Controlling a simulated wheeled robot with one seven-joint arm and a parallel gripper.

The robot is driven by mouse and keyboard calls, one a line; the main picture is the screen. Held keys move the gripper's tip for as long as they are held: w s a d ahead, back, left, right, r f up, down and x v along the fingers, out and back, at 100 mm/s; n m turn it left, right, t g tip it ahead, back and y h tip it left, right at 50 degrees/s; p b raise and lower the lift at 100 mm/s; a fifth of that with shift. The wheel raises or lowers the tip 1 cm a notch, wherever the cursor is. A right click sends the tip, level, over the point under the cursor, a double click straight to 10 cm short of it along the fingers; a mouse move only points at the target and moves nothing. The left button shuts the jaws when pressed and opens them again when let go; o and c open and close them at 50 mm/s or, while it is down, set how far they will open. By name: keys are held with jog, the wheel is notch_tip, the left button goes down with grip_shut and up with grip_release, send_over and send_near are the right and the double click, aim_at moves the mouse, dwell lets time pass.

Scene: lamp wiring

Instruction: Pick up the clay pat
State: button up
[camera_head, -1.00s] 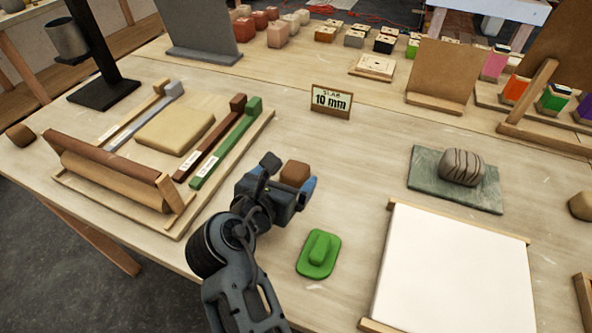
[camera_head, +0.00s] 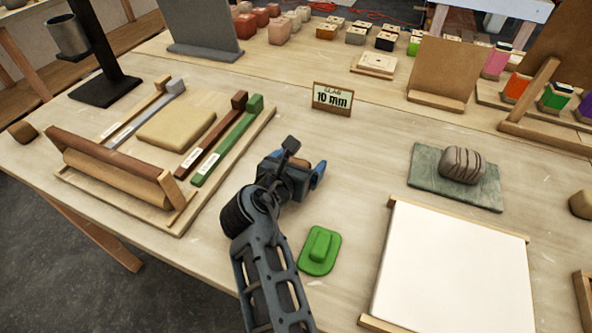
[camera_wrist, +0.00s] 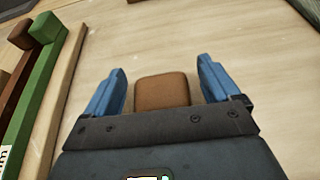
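A brown block with rounded edges (camera_wrist: 162,92) lies between the fingers of my gripper in the wrist view. My gripper (camera_wrist: 162,68) is open, with a gap on each side of the block. In the head view my gripper (camera_head: 303,170) is over the table's middle and hides most of the block. A flat tan clay pat (camera_head: 176,130) lies on the wooden rolling board (camera_head: 262,122) at the left, apart from my gripper. I cannot tell for certain which of these the task means.
Brown and green strips (camera_head: 228,143) flank the tan pat on the right. A green pad with a handle (camera_head: 320,250) lies near my arm. A white board (camera_head: 455,270) and a grey striped lump (camera_head: 462,166) on a slate are at the right. A "10 mm" sign (camera_head: 333,97) stands behind.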

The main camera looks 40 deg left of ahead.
jog(key=c, duration=1.2)
jog(key=shift+o, duration=0.2)
jog(key=shift+r, duration=0.1)
